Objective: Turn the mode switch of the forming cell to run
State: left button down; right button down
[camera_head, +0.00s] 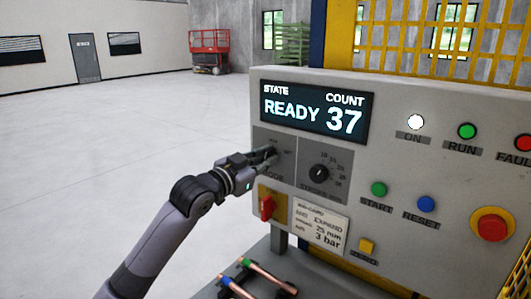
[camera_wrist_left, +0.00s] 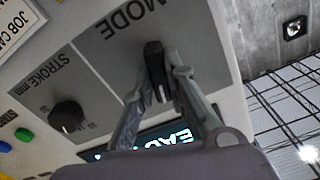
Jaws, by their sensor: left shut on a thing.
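The forming cell's grey control panel (camera_head: 400,200) fills the right half of the head view. Its mode switch (camera_wrist_left: 154,58) is a black knob with a pale line, on a dark grey plate marked MODE in the left wrist view. My left gripper (camera_head: 270,156) is at this switch and hides most of it in the head view. In the left wrist view its fingers (camera_wrist_left: 157,80) are shut on the knob, one on each side. The display (camera_head: 310,110) reads READY, count 37. The run position cannot be read clearly. My right gripper is not in view.
The stroke knob (camera_head: 319,173) sits just right of the mode switch. A red handle (camera_head: 266,207) is below it. Start (camera_head: 378,189) and reset (camera_head: 426,204) buttons and a red emergency stop (camera_head: 491,225) are further right. Copper tubes (camera_head: 270,278) lie below. Floor at left is clear.

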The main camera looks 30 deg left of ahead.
pick_arm(q)
jog(key=shift+n+p, duration=0.85)
jog(key=shift+n, duration=0.65)
jog(key=shift+f, duration=0.1)
jog(key=c, duration=1.6)
grip_release()
jog(key=shift+a, duration=0.1)
jog(key=s, duration=1.2)
jog(key=shift+a, duration=0.45)
